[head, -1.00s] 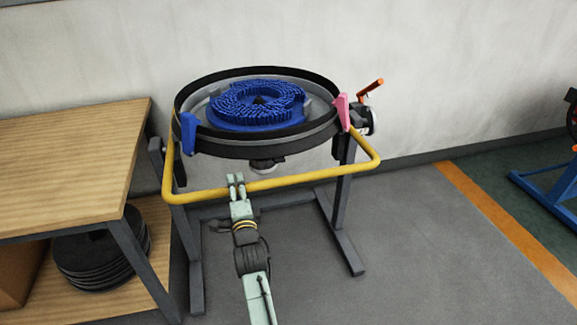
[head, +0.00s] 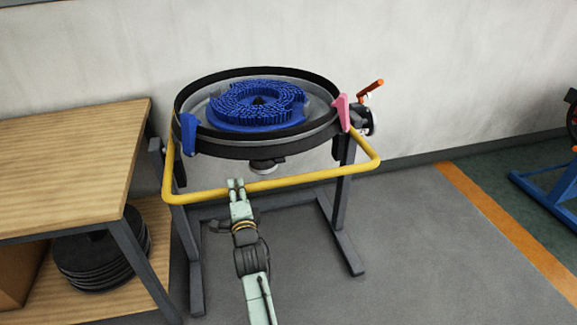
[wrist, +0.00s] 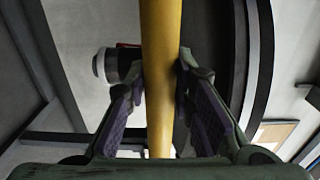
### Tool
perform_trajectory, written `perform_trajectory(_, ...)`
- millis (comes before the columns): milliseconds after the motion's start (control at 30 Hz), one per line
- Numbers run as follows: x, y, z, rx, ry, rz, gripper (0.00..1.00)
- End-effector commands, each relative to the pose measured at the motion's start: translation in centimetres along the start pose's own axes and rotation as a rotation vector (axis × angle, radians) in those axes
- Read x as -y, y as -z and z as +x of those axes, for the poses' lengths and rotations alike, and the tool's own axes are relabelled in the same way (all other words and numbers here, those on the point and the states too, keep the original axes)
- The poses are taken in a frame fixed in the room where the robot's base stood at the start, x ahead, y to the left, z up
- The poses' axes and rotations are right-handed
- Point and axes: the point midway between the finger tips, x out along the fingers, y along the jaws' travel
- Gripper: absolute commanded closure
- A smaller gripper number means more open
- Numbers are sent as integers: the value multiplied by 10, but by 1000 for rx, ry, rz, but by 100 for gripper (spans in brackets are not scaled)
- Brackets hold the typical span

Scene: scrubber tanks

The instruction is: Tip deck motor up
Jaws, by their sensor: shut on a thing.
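The round scrubber deck (head: 262,152) sits face up and roughly level on a grey stand, with a blue bristle brush (head: 258,106) inside its black rim. A motor (head: 263,167) shows under the deck; the wrist view shows a dark and white cylinder (wrist: 110,65), likely this motor. A yellow bar (head: 310,179) runs around the front of the deck. My gripper (head: 236,186) is at the front run of this bar. In the wrist view its two fingers (wrist: 160,90) lie on either side of the yellow bar (wrist: 161,40), shut on it.
A blue clip (head: 189,134) and a pink clip (head: 342,112) sit on the rim. An orange-handled crank (head: 370,88) is at the right. A wooden bench (head: 70,145) stands close at left, with dark discs (head: 100,262) below.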

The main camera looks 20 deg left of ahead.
Motion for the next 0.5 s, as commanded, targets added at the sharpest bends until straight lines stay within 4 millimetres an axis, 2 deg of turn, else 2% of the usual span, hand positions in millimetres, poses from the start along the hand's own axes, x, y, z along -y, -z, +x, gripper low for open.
perform_trajectory(500, 69, 0, 14, 0, 9, 0, 100)
